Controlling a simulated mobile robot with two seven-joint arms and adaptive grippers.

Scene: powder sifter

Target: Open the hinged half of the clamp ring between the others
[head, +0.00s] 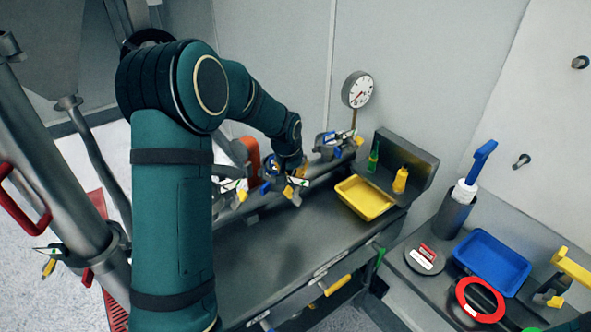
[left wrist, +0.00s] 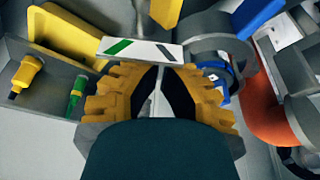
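Grey clamp rings sit along the horizontal pipe; in the head view, one ring (head: 327,150) with a white tag and blue and yellow parts stands to the right of my left gripper. My left gripper (head: 296,182) is among the rings. In the left wrist view my left gripper's yellow fingers (left wrist: 160,72) angle in close together at the tips, behind a white tag (left wrist: 140,49) with a green stripe. A grey ring (left wrist: 213,47) with a blue part lies just beyond to the right. Whether the fingertips hold anything is hidden. My right gripper is not seen.
A yellow tray (head: 366,198), a green bottle (head: 373,157) and a yellow bottle (head: 400,180) stand right of the pipe. A round gauge (head: 358,89) rises behind. An orange ring (head: 252,153) is left of my gripper. A blue tray (head: 492,262) and red ring (head: 462,296) lie on the right bench.

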